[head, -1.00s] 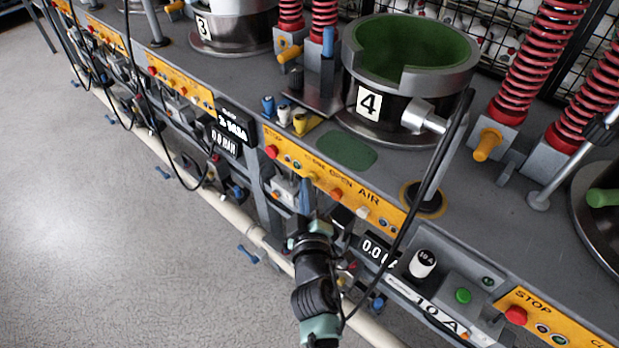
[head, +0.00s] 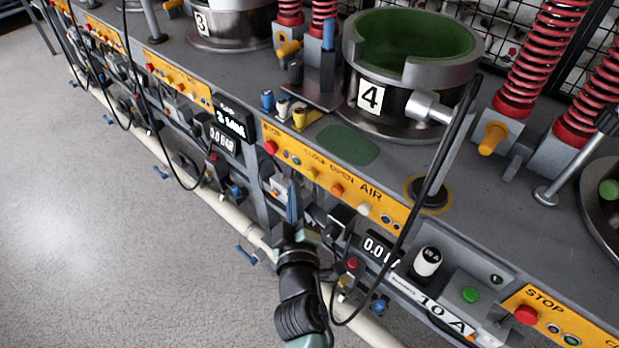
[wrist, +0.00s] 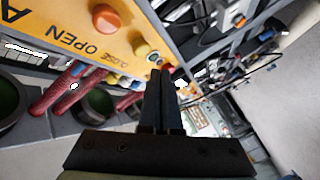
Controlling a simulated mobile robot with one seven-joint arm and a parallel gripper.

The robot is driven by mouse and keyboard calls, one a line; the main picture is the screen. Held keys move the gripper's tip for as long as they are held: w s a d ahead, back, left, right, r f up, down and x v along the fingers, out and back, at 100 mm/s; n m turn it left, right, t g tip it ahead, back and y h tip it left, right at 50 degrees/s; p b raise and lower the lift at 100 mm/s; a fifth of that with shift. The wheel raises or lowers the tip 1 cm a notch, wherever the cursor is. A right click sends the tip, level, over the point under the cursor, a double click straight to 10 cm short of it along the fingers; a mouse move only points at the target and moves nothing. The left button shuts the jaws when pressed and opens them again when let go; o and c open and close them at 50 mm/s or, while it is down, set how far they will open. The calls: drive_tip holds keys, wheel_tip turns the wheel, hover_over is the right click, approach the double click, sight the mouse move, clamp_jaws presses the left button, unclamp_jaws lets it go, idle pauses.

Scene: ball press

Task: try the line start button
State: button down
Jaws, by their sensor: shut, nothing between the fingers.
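A green button (head: 471,294) sits on a grey box at the right, beside the "10 A" label; I cannot read any line start label on it. A yellow panel (head: 385,206) below press 4 reads CLOSE, OPEN and AIR and carries a red button (head: 271,147) and an orange button (head: 337,190). My gripper (head: 293,188) is shut and empty, in front of and below the left part of this panel. In the wrist view my gripper (wrist: 159,75) points along the panel, with an orange button (wrist: 107,18) to its upper left. Contact with any button cannot be told.
Press 4 (head: 371,95) has an open green-lined bowl. A black cable (head: 433,185) hangs across the panel, right of my gripper. A white pipe (head: 236,215) runs along the bench's foot. Another yellow panel (head: 560,315) is at the lower right. Open floor (head: 90,230) lies left.

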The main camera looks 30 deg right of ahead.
drive_tip(key=a+b, duration=0.1)
drive_tip(key=s+a+b, duration=0.1)
drive_tip(key=a, duration=0.1)
drive_tip(key=shift+s+a, duration=0.15)
idle(0.7)
drive_tip(key=w+a+r+m+t, duration=0.1)
drive_tip(key=a+r+m+t, duration=0.1)
drive_tip(key=r, duration=1)
drive_tip(key=w+a+r+m+t, duration=0.2)
drive_tip(key=r+t, duration=0.1)
drive_tip(key=r, duration=0.9)
drive_tip(key=s+a+r+t+y, duration=0.2)
drive_tip(key=s+a+r, duration=0.25)
drive_tip(key=r, duration=0.45)
drive_tip(key=s+a+r+m+t+y, duration=0.1)
drive_tip(key=s+a+r+t+y, duration=0.3)
drive_tip(key=r, duration=0.5)
drive_tip(key=s+a+r+t+y, duration=0.1)
drive_tip(key=s+a+r, duration=0.1)
drive_tip(key=s+r, duration=0.55)
wheel_tip(320, 180, up, 16)
drive_tip(key=w+p, duration=0.2)
drive_tip(key=p, duration=1.2)
drive_tip(key=shift+w+a+f+p, duration=0.15)
drive_tip(key=shift+w+f+p, duration=0.1)
drive_tip(key=shift+p, duration=0.05)
